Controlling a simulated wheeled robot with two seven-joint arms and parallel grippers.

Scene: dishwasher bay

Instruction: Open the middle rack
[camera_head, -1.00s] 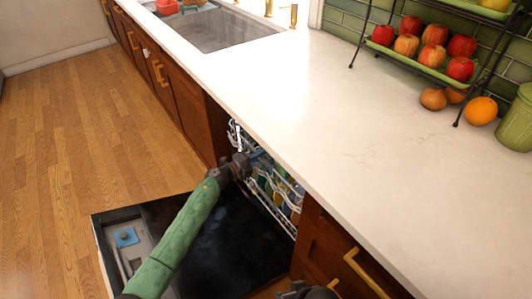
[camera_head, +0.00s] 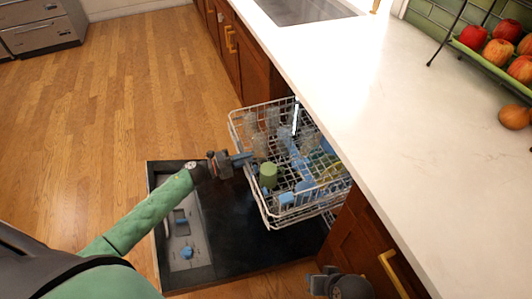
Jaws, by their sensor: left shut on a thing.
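The middle rack (camera_head: 262,203), a white wire basket, stands pulled out of the dishwasher under the counter, above the open door. It holds several clear glasses, a green cup (camera_head: 268,175) and blue items. My left gripper (camera_head: 240,160) is at the rack's front left edge, shut on the rack's front rim.
The dark dishwasher door (camera_head: 240,240) lies open and flat below the rack. The white counter (camera_head: 390,120) runs along the right. A wooden cabinet (camera_head: 355,235) with a gold handle stands right of the dishwasher. The wood floor at left is clear.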

